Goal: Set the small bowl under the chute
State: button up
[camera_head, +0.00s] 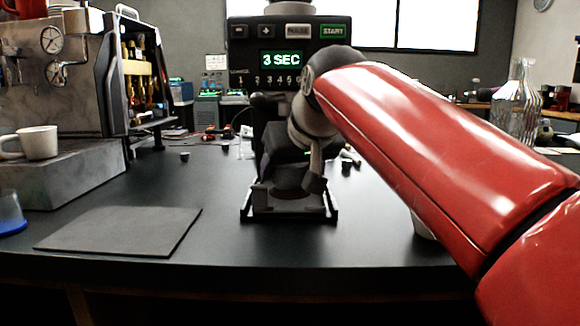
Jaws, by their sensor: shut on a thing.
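The coffee grinder (290,42) stands at the middle of the counter, with a lit panel reading "3 SEC". Its chute is hidden behind my arm. My gripper (289,187) is low in front of the grinder, just above its base (291,214). It is shut on a dark round thing, which looks like the small bowl (290,194). The bowl is mostly covered by the fingers, and I cannot tell whether it touches the base. My red arm comes in from the right.
An espresso machine (52,90) with a white cup (39,142) stands at the left. A flat dark mat (120,231) lies front left. A pale vessel (422,228) is mostly hidden behind my arm. A glass carafe (516,105) stands right.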

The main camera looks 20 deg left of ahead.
jog(key=shift+f, duration=0.2)
jog(key=o, duration=0.8)
jog(key=shift+o, duration=0.2)
jog(key=shift+r, duration=0.3)
jog(key=shift+s+d+r, duration=0.2)
jog(key=shift+s, duration=0.05)
jog(key=v, duration=0.3)
jog(key=shift+s+d+f, duration=0.15)
jog(key=shift+s+f, duration=0.05)
jog(key=shift+f, duration=0.05)
jog(key=s+d, duration=0.2)
jog(key=s, duration=0.1)
jog(key=s+d+b, duration=0.1)
jog(key=s+d, duration=0.1)
jog(key=s, duration=0.1)
jog(key=s+d, duration=0.2)
jog(key=s, duration=0.1)
jog(key=shift+d+b, duration=0.1)
jog(key=shift+b, duration=0.25)
